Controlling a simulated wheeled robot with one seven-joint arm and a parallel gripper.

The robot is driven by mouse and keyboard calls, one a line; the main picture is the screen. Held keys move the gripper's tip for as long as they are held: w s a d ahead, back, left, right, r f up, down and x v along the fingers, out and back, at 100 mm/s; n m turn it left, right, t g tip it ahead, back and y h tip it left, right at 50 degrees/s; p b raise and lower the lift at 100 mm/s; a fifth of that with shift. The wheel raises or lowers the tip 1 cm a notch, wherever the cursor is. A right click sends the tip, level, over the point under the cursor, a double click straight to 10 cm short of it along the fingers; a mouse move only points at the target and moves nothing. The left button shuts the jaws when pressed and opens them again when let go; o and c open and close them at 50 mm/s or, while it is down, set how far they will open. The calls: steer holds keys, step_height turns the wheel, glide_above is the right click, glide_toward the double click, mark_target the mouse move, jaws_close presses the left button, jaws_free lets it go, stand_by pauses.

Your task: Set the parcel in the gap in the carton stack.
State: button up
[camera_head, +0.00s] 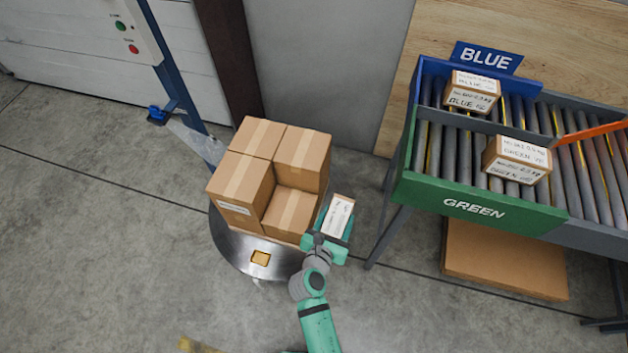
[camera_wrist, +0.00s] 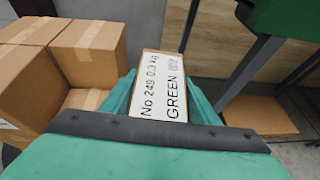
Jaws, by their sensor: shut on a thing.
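The parcel (camera_head: 339,216) is a small brown box with a white label on top. In the wrist view the parcel (camera_wrist: 160,88) reads "No 249 0.3 kg GREEN". My gripper (camera_head: 328,235) is shut on it, with a green finger on each side. It holds the parcel just right of the carton stack (camera_head: 245,181). The stack's cartons also show at the left of the wrist view (camera_wrist: 88,42). The gap (camera_head: 291,209) is the low front-right corner, above a shorter carton, with taller cartons behind and to its left. Whether the parcel touches the stack is unclear.
The stack stands on a round metal turntable (camera_head: 233,250). At right, a roller conveyor has a blue lane (camera_head: 431,92) and a green lane (camera_head: 473,208), each holding a labelled box. A flat brown carton (camera_head: 505,262) lies beneath. A blue post (camera_head: 177,75) stands behind the stack.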

steer(key=w+a+f+n+t+y, duration=0.1)
steer(key=w+a+f+n+y, duration=0.2)
steer(key=f, duration=0.5)
steer(key=shift+a+n+y, duration=0.4)
steer(key=shift+a+y, duration=0.3)
steer(key=shift+a, duration=0.2)
steer(key=shift+w+a, duration=0.1)
steer(key=shift+a, duration=0.05)
